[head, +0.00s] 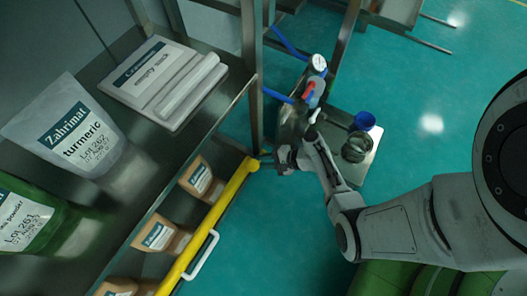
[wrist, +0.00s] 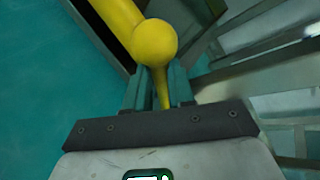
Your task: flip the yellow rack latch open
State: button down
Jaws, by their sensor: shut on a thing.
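A yellow bar (head: 222,203) runs along the front of the lower shelf of the rack, its far end by the rack's upright. In the wrist view the bar (wrist: 115,14) ends in a round yellow knob. A thin yellow latch piece (wrist: 162,90) extends from the knob down between my fingers. My gripper (head: 270,160) is at the bar's far end; in the wrist view my gripper (wrist: 160,88) is shut on this thin piece. The head view is too small to show the latch clearly.
Brown pouches (head: 200,178) stand on the lower shelf behind the bar. A white handle (head: 203,256) sticks out from the bar. A low platform (head: 352,172) holds a blue cup (head: 365,121).

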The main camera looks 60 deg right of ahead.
jog(key=shift+d+r+m+t+y, duration=0.2)
jog(key=shift+d+r+m+y, duration=0.2)
jog(key=shift+d+m+y, duration=0.2)
jog(key=shift+d+r+m+t+y, duration=0.2)
jog(key=shift+d+r+m+y, duration=0.2)
jog(key=shift+m+y, duration=0.2)
jog(key=shift+d+b, duration=0.1)
jog(key=shift+b, duration=0.2)
jog(key=c, duration=1)
grip_release()
jog(key=shift+o, duration=0.2)
